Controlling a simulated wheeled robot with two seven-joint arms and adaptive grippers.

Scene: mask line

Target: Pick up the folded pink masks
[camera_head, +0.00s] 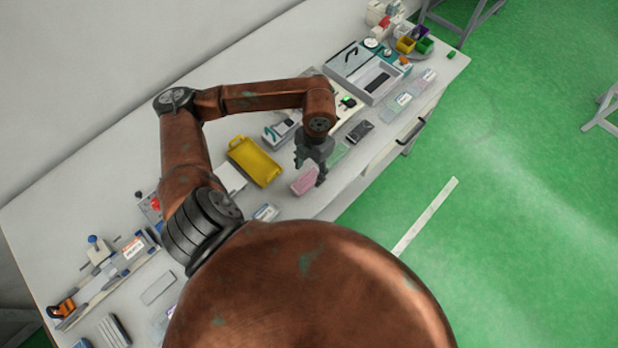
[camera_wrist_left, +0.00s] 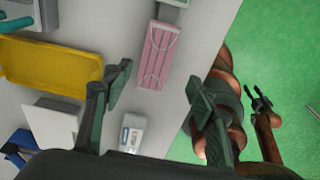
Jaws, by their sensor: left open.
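The folded pink masks (camera_head: 304,181) lie flat near the front edge of the white table. They show as a pink pleated strip with pale ear loops in the left wrist view (camera_wrist_left: 158,52). My left gripper (camera_head: 312,172) points down at them in the head view and hides part of them. Its two fingers (camera_wrist_left: 158,84) are apart and empty in the left wrist view, with the masks ahead between them. My right gripper (camera_wrist_left: 260,97) shows small over the green floor in the left wrist view, its fingers apart and empty.
A yellow tray (camera_head: 254,161) stands left of the masks. A green mask stack (camera_head: 338,154) and a dark device (camera_head: 360,131) lie to the right. A small white-labelled pack (camera_wrist_left: 132,132) lies near the left fingers. Open floor (camera_head: 500,200) lies beyond the table edge.

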